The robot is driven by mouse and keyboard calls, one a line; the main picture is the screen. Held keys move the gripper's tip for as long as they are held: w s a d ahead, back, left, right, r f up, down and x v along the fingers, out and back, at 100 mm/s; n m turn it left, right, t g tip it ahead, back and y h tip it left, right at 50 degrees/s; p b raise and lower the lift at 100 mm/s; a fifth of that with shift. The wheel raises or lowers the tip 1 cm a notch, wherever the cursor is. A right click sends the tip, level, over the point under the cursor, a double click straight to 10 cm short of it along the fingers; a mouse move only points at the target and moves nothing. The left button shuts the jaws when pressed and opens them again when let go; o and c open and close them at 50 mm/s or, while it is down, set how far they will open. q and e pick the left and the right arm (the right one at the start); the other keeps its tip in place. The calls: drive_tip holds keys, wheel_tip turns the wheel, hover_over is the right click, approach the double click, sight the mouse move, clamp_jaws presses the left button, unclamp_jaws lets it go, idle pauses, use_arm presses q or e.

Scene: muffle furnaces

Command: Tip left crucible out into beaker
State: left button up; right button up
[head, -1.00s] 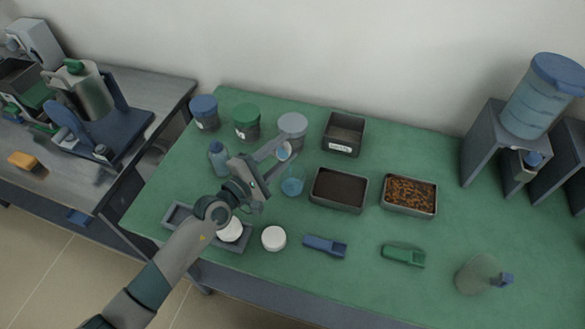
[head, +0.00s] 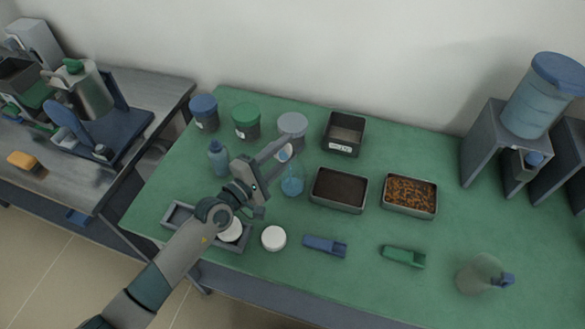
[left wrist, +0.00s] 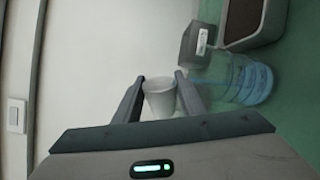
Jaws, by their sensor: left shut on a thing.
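My left gripper (head: 280,147) is shut on a small white crucible (head: 285,154), held in the air just above the beaker. The crucible is tilted, and it also shows between the fingers in the left wrist view (left wrist: 160,98). The clear beaker (head: 292,187) with blue liquid stands on the green table below it and shows beside the crucible in the left wrist view (left wrist: 248,82). A thin blue streak runs between crucible and beaker. The crucible's inside is hard to make out. My right gripper is not in view.
A grey tray (head: 178,217) holds a white round piece (head: 231,231); another white round piece (head: 274,238) lies beside it. A bottle (head: 218,158), several lidded jars, a dark-filled tray (head: 339,189) and a brown-filled tray (head: 410,195) stand around the beaker.

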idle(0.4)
use_arm(q)
drive_tip(key=shift+m, duration=0.4)
drive_tip(key=shift+s+d+m, duration=0.15)
drive_tip(key=shift+m, duration=0.65)
idle(0.9)
drive_tip(key=n, duration=0.4)
drive_tip(key=shift+w+a+r, duration=0.15)
drive_tip(key=shift+w+a, duration=0.15)
drive_tip(key=shift+a, duration=0.05)
drive_tip(key=shift+r, duration=0.1)
